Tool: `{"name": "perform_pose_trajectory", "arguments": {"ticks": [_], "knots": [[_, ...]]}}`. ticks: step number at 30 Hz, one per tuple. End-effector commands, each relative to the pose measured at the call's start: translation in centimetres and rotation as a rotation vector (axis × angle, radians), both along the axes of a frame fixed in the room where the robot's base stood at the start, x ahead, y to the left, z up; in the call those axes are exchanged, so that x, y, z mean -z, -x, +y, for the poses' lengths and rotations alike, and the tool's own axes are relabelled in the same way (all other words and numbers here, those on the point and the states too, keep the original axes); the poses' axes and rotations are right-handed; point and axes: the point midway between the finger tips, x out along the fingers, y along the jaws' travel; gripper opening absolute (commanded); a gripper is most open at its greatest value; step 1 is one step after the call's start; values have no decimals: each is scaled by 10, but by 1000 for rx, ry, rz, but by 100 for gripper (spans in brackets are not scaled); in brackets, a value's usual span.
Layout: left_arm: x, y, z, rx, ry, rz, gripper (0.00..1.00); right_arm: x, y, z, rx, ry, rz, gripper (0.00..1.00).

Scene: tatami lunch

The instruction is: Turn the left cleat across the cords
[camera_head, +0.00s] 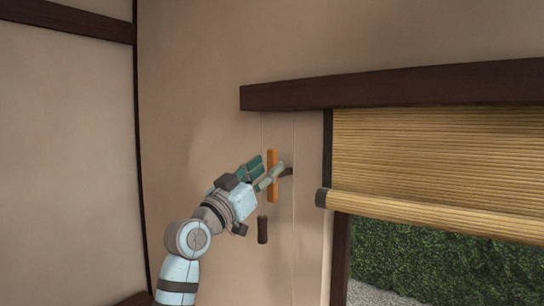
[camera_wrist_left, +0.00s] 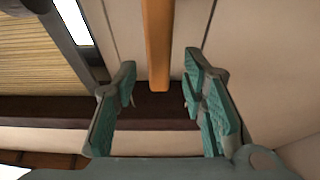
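An orange bar, which looks like the cleat (camera_head: 272,190), stands upright on the wall left of the window. Thin pale cords (camera_head: 293,225) hang vertically on either side of it. My left gripper (camera_head: 268,172) is at the cleat's middle with its fingers spread. In the left wrist view the lower end of the cleat (camera_wrist_left: 157,45) shows between the two open fingertips (camera_wrist_left: 160,78), with a gap on each side. How deep it sits between them I cannot tell. My right gripper is in neither view.
A dark cord pull (camera_head: 262,230) hangs just below my left gripper. Another small dark piece (camera_head: 287,172) shows right of the cleat, partly hidden. A dark beam (camera_head: 400,88) runs above a half-lowered bamboo blind (camera_head: 430,150). The wall to the left is bare.

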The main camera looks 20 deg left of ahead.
Motion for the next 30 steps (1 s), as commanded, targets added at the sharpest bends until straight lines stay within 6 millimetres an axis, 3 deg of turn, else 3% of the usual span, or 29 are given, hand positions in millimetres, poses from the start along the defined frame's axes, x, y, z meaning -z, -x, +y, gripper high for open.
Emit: {"name": "perform_pose_trajectory", "arguments": {"ticks": [6,15,22,30], "knots": [[-13,-26,-11,0,0,1,38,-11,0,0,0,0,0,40],[-12,-30,-12,0,0,1,38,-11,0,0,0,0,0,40],[-12,-30,-12,0,0,1,2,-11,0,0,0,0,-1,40],[-12,-29,-11,-2,-9,-2,0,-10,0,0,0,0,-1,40]]}}
